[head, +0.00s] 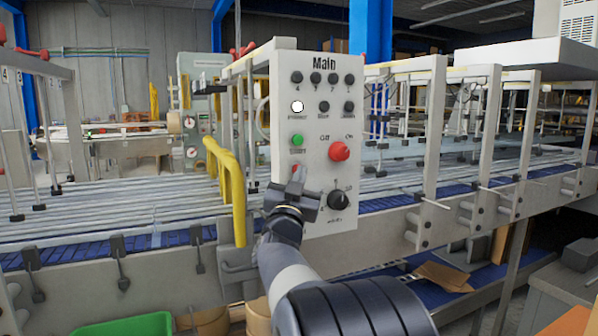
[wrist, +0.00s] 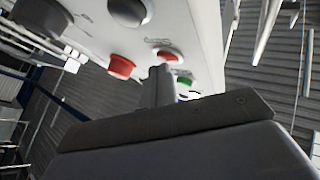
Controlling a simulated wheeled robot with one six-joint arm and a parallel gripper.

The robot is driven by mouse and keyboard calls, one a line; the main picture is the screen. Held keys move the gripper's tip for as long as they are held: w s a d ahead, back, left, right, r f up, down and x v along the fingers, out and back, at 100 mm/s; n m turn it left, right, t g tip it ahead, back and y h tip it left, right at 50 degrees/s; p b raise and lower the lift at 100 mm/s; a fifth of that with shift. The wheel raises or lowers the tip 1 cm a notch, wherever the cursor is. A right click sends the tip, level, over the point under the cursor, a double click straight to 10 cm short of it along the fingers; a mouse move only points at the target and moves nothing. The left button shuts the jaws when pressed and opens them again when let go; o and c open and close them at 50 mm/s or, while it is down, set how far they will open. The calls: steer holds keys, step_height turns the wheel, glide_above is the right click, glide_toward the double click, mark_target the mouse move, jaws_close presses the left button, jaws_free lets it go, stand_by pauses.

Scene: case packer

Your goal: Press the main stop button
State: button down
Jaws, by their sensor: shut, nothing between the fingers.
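The white control panel (head: 313,120) is labelled "Main". My gripper (head: 298,176) is shut and empty, in front of the panel's lower left. In the wrist view the fingertips (wrist: 160,71) are close beside the red button. I cannot tell whether they touch it.
A larger red knob (head: 339,151) marked Off and On is right of the buttons. A black knob (head: 338,200) is below it. A white lit button (head: 297,107) is above the green one. A yellow rail (head: 238,200) stands left of the panel, beside the conveyor (head: 110,232).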

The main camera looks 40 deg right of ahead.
stand_by(0.4)
steer(key=shift+s+a+b, duration=0.2)
steer(key=shift+s+b, duration=0.3)
steer(key=shift+s, duration=0.3)
steer(key=s+b, duration=0.1)
steer(key=s, duration=0.1)
steer(key=s+a+b, duration=0.1)
steer(key=s, duration=0.2)
steer(key=shift+a, duration=0.1)
steer(key=shift+w, duration=0.1)
stand_by(0.4)
